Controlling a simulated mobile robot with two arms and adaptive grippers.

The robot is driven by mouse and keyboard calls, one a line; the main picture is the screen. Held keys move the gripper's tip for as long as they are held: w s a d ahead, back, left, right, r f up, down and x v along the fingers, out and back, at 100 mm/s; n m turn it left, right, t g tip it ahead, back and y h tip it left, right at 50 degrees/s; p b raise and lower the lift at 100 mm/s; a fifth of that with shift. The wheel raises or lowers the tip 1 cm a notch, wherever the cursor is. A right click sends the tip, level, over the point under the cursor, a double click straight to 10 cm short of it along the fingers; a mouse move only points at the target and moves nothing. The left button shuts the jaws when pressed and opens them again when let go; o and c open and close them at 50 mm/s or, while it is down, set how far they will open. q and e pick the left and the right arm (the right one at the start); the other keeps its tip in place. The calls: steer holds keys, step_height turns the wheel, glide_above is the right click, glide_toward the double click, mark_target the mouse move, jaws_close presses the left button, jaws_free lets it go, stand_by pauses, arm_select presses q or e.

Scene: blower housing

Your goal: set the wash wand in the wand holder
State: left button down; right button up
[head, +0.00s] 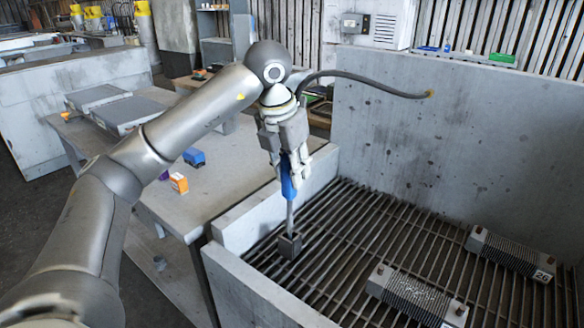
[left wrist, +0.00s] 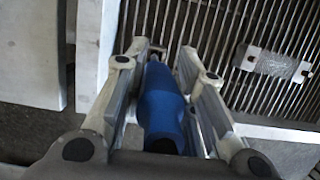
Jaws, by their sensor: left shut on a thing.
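The wash wand has a blue handle (head: 287,178) and a thin grey shaft (head: 290,218) pointing down, nearly upright. My left gripper (head: 288,160) is shut on the blue handle, which also lies between the fingers in the left wrist view (left wrist: 163,105). The shaft's lower end meets a small dark square block (head: 289,246) over the grate, near the basin's left wall. This block may be the wand holder; I cannot tell whether the tip is inside it or only in front. My right gripper is not in view.
A dark hose (head: 375,82) runs from near my left wrist to the basin's back wall (head: 450,140). Two finned metal blocks (head: 417,294) (head: 510,255) lie on the slatted grate (head: 350,230). A grey table (head: 215,185) with small boxes stands left of the basin.

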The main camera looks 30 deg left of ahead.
mark_target(292, 196)
arm_select(q)
steer(key=shift+f+b, duration=0.7)
steer(key=shift+f, duration=0.65)
steer(key=shift+f, duration=0.1)
steer(key=shift+f+b, duration=0.8)
steer(key=shift+f, duration=0.3)
steer(key=shift+f+b, duration=0.5)
steer(key=shift+f, duration=0.35)
